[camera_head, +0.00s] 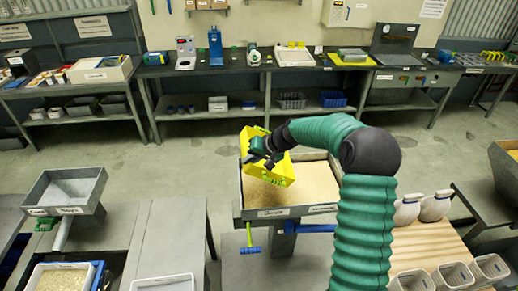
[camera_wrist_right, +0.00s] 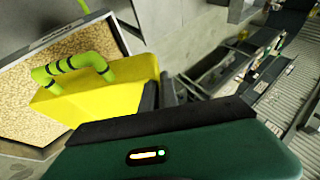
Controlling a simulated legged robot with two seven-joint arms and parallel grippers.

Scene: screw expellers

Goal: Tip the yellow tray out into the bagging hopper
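The yellow tray (camera_head: 283,170) is tilted in the air over a wide bin of tan grains (camera_head: 318,182) in the middle of the head view. My right gripper (camera_head: 263,149) is shut on the tray's edge. In the wrist view the tray (camera_wrist_right: 110,92) has a green handle (camera_wrist_right: 75,65), and the dark fingers (camera_wrist_right: 160,96) meet its side. I see no grains in the tray, but its inside is mostly hidden. A grey hopper with a chute (camera_head: 70,188) stands at the left. Labels are too small to read, so I cannot tell which is the bagging hopper. My left gripper is out of view.
A blue-and-green scraper (camera_head: 250,240) hangs at the bin's front. A grain-filled tray (camera_head: 62,279) stands at lower left. White sacks (camera_head: 436,206) and grey containers (camera_head: 455,275) stand on a wooden surface at right. Open floor lies before the back benches (camera_head: 270,62).

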